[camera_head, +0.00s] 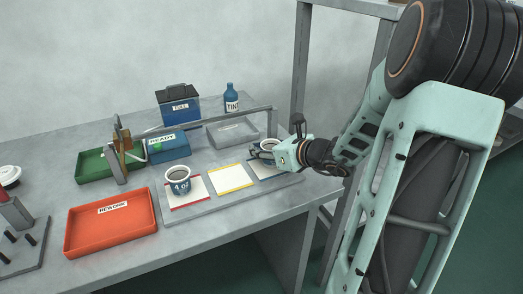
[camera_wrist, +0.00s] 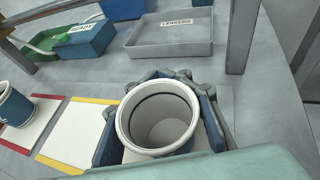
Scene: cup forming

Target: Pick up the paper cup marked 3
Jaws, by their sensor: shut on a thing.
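A paper cup (camera_head: 267,146) with a white rim and a dark blue side is at the right end of the grey board, over the blue-edged card (camera_head: 268,170). My gripper (camera_head: 268,152) reaches in from the right and is shut on this cup. In the wrist view the cup (camera_wrist: 158,122) is upright and empty, with the fingers around its sides. Its number is hidden, and I cannot tell whether its base touches the card. Another blue and white paper cup (camera_head: 178,182) stands on the red-edged card at the left, its mark looking like a 4.
A yellow-edged card (camera_head: 231,178) between the cups is bare. A grey LEAKERS tray (camera_head: 232,132) is behind my gripper. An orange REWORK tray (camera_head: 110,222), a green tray (camera_head: 95,165) and a blue READY box (camera_head: 168,146) stand to the left. A grey frame post (camera_head: 301,75) rises close behind.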

